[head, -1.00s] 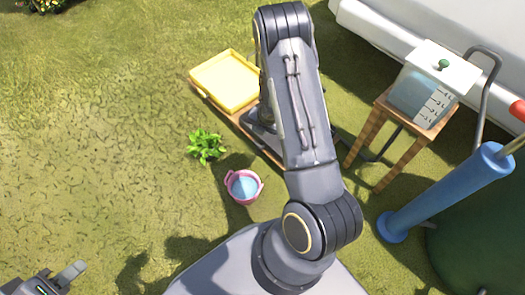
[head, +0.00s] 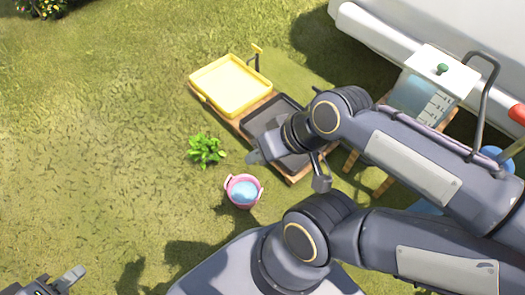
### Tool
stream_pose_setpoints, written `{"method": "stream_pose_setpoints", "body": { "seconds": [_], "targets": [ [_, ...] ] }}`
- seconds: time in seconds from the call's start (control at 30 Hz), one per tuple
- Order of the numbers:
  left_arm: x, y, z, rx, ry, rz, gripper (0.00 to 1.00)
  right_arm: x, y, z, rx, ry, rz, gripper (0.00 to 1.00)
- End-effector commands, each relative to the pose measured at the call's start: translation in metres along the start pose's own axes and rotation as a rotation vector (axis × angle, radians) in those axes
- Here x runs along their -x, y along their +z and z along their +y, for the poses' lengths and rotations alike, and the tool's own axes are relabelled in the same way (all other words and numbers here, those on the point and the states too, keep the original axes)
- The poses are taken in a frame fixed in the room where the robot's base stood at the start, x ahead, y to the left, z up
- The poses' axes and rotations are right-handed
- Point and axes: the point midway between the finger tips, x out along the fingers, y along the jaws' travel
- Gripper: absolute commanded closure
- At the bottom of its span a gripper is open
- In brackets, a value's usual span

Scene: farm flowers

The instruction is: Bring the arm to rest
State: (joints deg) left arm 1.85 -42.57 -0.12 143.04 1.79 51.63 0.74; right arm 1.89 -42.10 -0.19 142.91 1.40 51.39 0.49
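My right arm reaches in from the right and folds back to the left. Its gripper (head: 288,168) hangs over the dark tray, with its two fingers spread apart and nothing visible between them. My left gripper (head: 62,281) is at the bottom left corner over the grass, mostly cut off by the frame edge. One finger of it shows, so its opening cannot be judged.
A yellow tray (head: 231,87) and a dark tray (head: 262,121) sit on a wooden board. A pink bucket (head: 243,190) with blue contents and a leafy plant (head: 205,149) stand nearby. A lidded tank (head: 432,84) stands right. Grass at left is open.

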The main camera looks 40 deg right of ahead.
Motion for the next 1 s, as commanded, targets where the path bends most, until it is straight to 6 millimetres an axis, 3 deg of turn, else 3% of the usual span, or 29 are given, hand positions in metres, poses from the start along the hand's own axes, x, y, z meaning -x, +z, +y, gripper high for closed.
{"method": "stream_pose_setpoints", "body": {
  "seconds": [0.3, 0.47, 0.67, 1.0],
  "targets": [
    [0.001, -0.001, 0.000, 0.000, 0.000, 0.000, 0.64, 0.002, 0.001, -0.002, -0.008, -0.006, 0.000, 0.74],
    [0.016, -0.008, 0.007, 0.000, 0.000, 0.000, 0.64, 0.017, -0.007, -0.009, -0.008, -0.006, 0.001, 0.74],
    [0.067, -0.034, 0.031, 0.000, 0.000, 0.000, 0.64, 0.068, -0.033, -0.032, -0.007, -0.006, 0.002, 0.74],
    [0.184, -0.093, 0.084, 0.000, 0.000, 0.000, 0.64, 0.186, -0.092, -0.084, -0.007, -0.005, 0.002, 0.74]
  ]
}}
